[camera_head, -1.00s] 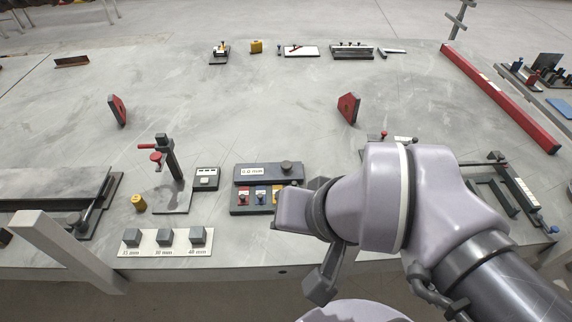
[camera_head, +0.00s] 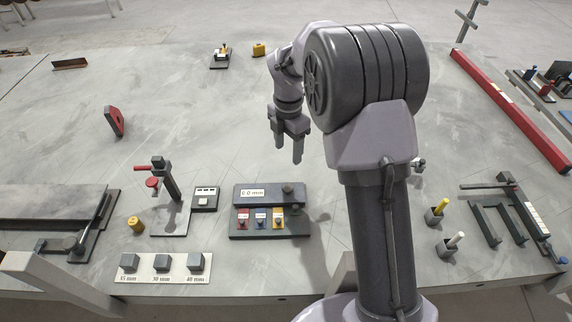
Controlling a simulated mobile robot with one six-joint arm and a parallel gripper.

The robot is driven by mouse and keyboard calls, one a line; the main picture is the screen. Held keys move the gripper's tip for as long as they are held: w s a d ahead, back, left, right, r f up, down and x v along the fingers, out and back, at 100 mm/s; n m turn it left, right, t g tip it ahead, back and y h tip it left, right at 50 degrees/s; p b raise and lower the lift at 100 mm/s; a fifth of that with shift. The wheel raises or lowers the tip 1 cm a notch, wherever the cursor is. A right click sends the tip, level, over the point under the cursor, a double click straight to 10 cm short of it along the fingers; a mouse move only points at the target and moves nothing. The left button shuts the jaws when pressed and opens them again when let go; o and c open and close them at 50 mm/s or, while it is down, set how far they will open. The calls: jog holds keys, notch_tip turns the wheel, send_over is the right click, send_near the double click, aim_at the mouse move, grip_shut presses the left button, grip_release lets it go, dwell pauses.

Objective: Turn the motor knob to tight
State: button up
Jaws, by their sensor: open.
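A dark control box (camera_head: 241,196) with a "0.0 mm" display stands near the table's front, in the middle. A round dark knob (camera_head: 288,188) sits on its upper right. I cannot read which control is marked for the motor or tight. My gripper (camera_head: 290,160) is above the table beyond the box, pointing down, open and empty. Its fingers are apart from the box in the picture.
A red-handled clamp stand (camera_head: 170,180) and a small meter (camera_head: 205,199) stand left of the box. Grey blocks on a white plate (camera_head: 138,276) lie at the front left. Two cups with sticks (camera_head: 436,218) stand at the right. My arm hides part of the table.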

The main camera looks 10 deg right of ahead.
aim_at(288, 186)
notch_tip(288, 186, down, 16)
jog(key=b, duration=0.5)
jog(key=shift+s+f+b, duration=0.1)
jog(key=shift+b, duration=0.25)
grip_shut()
